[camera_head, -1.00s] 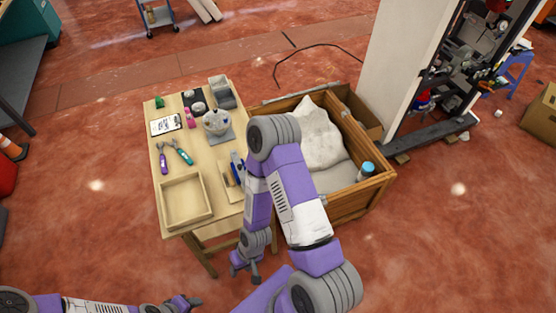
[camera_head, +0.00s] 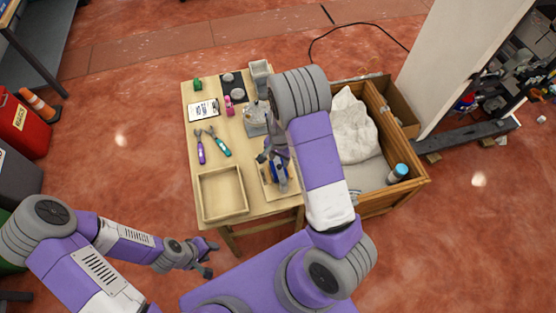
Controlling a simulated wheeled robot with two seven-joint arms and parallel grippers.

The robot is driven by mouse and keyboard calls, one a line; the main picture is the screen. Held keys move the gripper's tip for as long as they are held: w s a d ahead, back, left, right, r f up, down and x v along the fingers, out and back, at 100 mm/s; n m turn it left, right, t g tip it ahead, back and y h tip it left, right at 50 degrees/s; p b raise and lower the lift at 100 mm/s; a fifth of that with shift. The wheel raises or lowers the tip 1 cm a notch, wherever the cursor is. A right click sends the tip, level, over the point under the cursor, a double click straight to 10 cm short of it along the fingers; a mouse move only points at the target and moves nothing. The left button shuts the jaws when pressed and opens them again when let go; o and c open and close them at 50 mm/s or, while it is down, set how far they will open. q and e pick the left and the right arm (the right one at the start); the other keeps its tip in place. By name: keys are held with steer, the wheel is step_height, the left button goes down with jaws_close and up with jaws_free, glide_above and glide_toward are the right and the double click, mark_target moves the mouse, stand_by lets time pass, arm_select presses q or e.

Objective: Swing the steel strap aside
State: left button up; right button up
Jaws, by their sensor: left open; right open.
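I cannot make out the steel strap for certain; it may be small or hidden behind my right arm. An open wooden crate (camera_head: 404,190) stands right of the table. It holds a whitish sack (camera_head: 352,128) and a blue-capped bottle (camera_head: 398,173). My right gripper (camera_head: 264,156) is open over the right side of the table, close to a blue tool (camera_head: 279,181); whether they touch is unclear. My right arm hides part of the table edge and crate. My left gripper (camera_head: 211,259) is open and empty, in front of the table.
The wooden table (camera_head: 214,158) carries an empty wooden tray (camera_head: 222,194), purple-handled (camera_head: 201,152) and teal-handled (camera_head: 221,146) tools, a clipboard (camera_head: 203,108) and a grey-based device (camera_head: 255,124). A white panel (camera_head: 455,65) stands behind the crate. Floor left of the table is clear.

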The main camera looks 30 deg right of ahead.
mark_target(279, 166)
step_height(279, 166, down, 4)
steer(key=shift+f, duration=0.1)
jaws_close()
stand_by(0.4)
